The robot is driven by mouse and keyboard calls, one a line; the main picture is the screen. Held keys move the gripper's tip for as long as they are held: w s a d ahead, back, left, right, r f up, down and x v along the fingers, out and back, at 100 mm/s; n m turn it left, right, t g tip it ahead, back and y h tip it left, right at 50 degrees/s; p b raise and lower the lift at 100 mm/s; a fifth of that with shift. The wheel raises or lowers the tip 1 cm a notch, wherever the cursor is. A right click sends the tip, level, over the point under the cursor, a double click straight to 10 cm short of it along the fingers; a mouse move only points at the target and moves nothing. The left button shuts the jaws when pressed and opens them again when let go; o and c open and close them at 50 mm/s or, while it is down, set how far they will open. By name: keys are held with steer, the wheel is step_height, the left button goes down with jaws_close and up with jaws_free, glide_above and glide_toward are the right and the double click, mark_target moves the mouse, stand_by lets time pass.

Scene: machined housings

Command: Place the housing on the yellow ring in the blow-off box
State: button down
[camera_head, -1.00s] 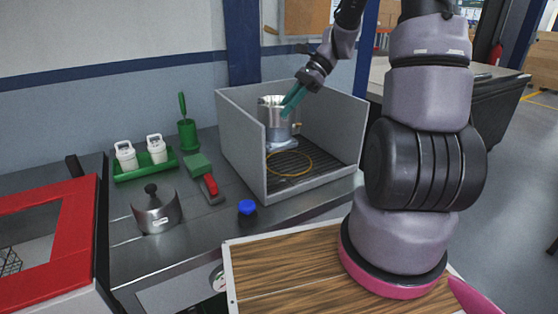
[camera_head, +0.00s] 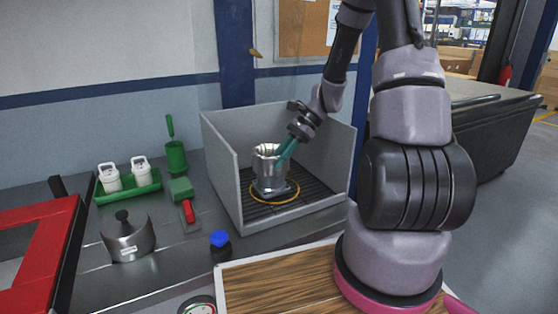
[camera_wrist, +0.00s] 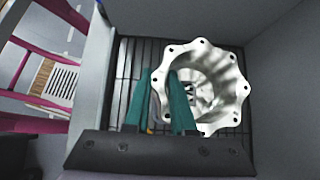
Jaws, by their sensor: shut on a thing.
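The housing (camera_head: 268,168) is a silvery machined cylinder with a scalloped, holed flange; it also fills the middle of the wrist view (camera_wrist: 236,88). It is upright inside the grey blow-off box (camera_head: 225,165), low over the yellow ring (camera_head: 288,197) on the slatted floor. The ring shows around its base, partly hidden behind it; I cannot tell whether the base touches the floor. My gripper (camera_head: 281,160), with teal fingers, is shut on the housing's wall at its right side. In the wrist view the fingers (camera_wrist: 172,103) straddle the rim.
A green tray (camera_head: 144,190) holds two white containers. The box walls stand close around the housing.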

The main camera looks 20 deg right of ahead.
steer(key=shift+f, duration=0.4)
steer(key=c, duration=0.8)
jaws_free()
steer(key=shift+o, duration=0.2)
steer(key=v, duration=1.2)
steer(key=shift+s, duration=0.1)
